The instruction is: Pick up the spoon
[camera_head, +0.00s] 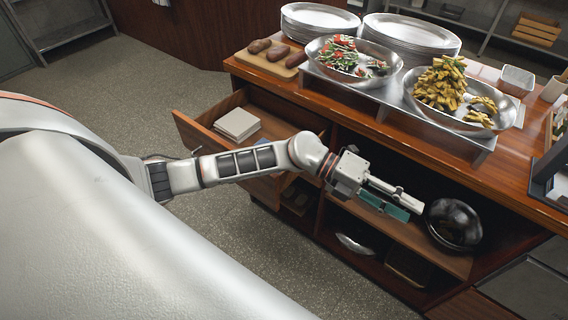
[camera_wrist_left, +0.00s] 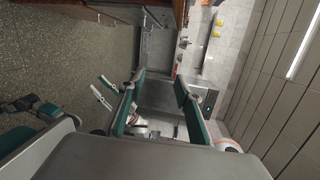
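I cannot make out a spoon in either view. My left gripper (camera_head: 408,200) reaches in from the left in the head view, in front of the counter's open shelf and just left of a dark round bowl (camera_head: 454,224). Its two teal-padded fingers also show in the wrist view (camera_wrist_left: 158,78), apart with an empty gap between them.
The wooden counter (camera_head: 340,108) carries a salad bowl (camera_head: 325,62), a bowl of fries (camera_head: 419,107), stacked plates (camera_head: 318,20) and a board with sausages (camera_head: 262,66). An open drawer (camera_head: 196,133) juts out left, holding pale stacked squares (camera_head: 237,124). Floor left is clear.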

